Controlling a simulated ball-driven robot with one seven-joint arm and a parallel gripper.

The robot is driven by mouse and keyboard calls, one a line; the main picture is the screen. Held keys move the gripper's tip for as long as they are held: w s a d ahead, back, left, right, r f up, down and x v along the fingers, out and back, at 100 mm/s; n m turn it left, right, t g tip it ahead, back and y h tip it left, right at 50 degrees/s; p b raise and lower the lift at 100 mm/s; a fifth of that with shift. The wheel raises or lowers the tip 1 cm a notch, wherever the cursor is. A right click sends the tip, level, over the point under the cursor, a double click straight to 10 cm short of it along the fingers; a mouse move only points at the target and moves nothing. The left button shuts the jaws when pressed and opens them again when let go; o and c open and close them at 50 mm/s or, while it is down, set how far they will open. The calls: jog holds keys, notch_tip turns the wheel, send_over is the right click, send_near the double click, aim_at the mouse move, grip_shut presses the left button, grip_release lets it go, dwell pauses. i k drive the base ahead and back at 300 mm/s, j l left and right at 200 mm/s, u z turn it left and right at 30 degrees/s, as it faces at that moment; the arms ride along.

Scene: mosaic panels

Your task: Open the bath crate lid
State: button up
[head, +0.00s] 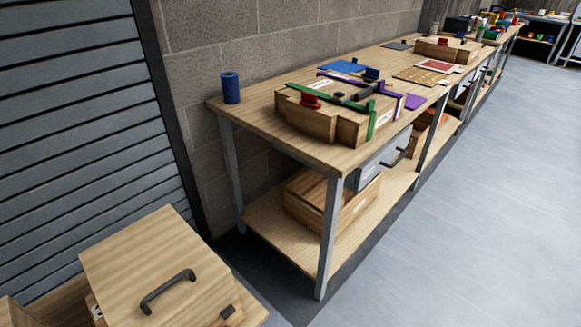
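A wooden crate with a flat, light wood lid (150,262) stands at the lower left in the head view. A dark bar handle (167,290) is fixed on the lid, and a small dark piece (227,312) sits at its front right corner. The lid looks shut. I cannot read a label that names this as the bath crate. Another wooden crate (335,205) rests on the lower shelf of the workbench. My gripper is not in this view.
A long wooden workbench (255,112) runs along the block wall. It carries a blue cylinder (230,88), a wooden fixture with green bars (320,118) and several coloured panels. A slatted shutter (70,110) stands at the left. The grey floor (480,210) at right is clear.

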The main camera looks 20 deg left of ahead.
aim_at(155, 271)
jog(key=i+j+u, duration=0.15)
jog(key=u, duration=1.05)
